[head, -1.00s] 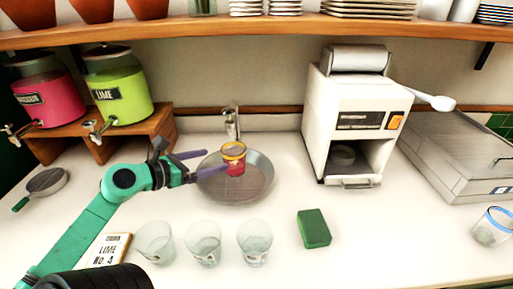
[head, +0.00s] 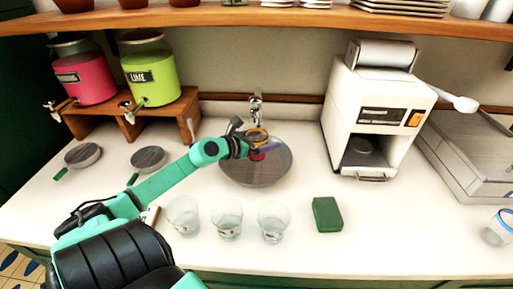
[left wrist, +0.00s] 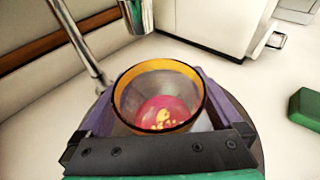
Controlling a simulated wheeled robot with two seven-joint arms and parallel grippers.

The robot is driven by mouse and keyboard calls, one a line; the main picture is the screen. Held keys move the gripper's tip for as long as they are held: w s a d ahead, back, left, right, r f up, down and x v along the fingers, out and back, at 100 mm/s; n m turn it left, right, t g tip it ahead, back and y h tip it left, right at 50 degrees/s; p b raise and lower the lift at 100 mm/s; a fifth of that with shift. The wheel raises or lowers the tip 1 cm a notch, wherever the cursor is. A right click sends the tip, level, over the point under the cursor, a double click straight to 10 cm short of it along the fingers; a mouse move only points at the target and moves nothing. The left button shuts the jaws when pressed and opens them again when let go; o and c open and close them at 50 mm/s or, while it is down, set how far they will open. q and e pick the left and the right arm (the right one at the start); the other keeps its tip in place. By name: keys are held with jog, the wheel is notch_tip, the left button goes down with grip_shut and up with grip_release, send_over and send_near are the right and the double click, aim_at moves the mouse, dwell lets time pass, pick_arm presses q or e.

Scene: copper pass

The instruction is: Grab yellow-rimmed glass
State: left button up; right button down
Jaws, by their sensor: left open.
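The yellow-rimmed glass (head: 257,138) stands at the round metal sink basin (head: 275,178), below the tap, with red or pink contents. In the left wrist view the yellow-rimmed glass (left wrist: 160,77) is seen from above, with pink and yellow matter at its bottom. My left gripper (head: 262,148) is open around it, with a purple finger on each side of the glass. The wrist view shows the purple fingers flanking the glass; whether they touch it I cannot tell. My right gripper is not in view.
Three clear glasses (head: 227,219) stand in a row in front of the basin, with a green sponge (head: 327,214) to their right. A tap (head: 256,110) rises behind the basin. A white machine (head: 372,115) stands at right. A blue-rimmed glass (head: 498,228) is at far right.

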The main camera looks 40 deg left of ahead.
pick_arm(q)
jog(key=shift+r, duration=0.1)
jog(key=c, duration=1.4)
jog(key=shift+r+p, duration=0.3)
jog(key=shift+r, duration=1.55)
jog(key=s+a+b, duration=0.2)
jog(key=s+b, duration=0.3)
jog(key=s, duration=1.3)
jog(key=shift+a+f, duration=0.15)
jog(key=shift+a, duration=0.05)
